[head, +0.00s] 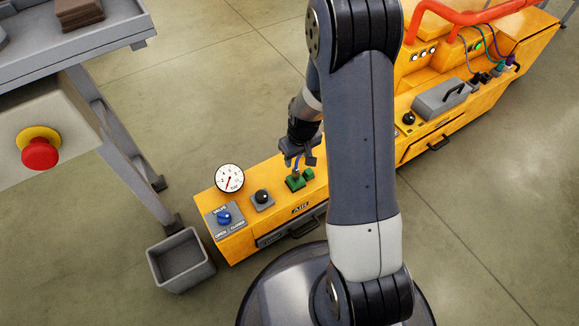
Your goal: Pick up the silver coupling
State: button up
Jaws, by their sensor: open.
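I cannot make out a silver coupling in the head view; it may be hidden behind my arm or too small to tell. My gripper (299,163) is open and points down over the yellow bench (235,245). It is just above and beside a green part (295,182) on the bench top, with a second green part (308,174) close to it. I cannot tell whether the fingers touch anything. A blue piece shows at the fingers, and I cannot tell what it is. My upper arm hides the middle of the bench.
On the bench are a round gauge (230,178), a blue valve knob (224,217), a black knob (262,196), a grey lidded box (441,98) and red pipes (437,8).

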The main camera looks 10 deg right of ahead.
aim_at(296, 168)
jog(key=f, duration=0.2)
jog(key=f+b, duration=0.1)
jog(key=f, duration=0.1)
jog(key=w+f+b, duration=0.1)
jog(key=f, duration=0.1)
jog(key=shift+a, duration=0.1)
jog(key=f+b, duration=0.2)
jog(key=f, duration=0.3)
jog(key=shift+w+b, duration=0.3)
jog(key=shift+b, duration=0.1)
grip_shut()
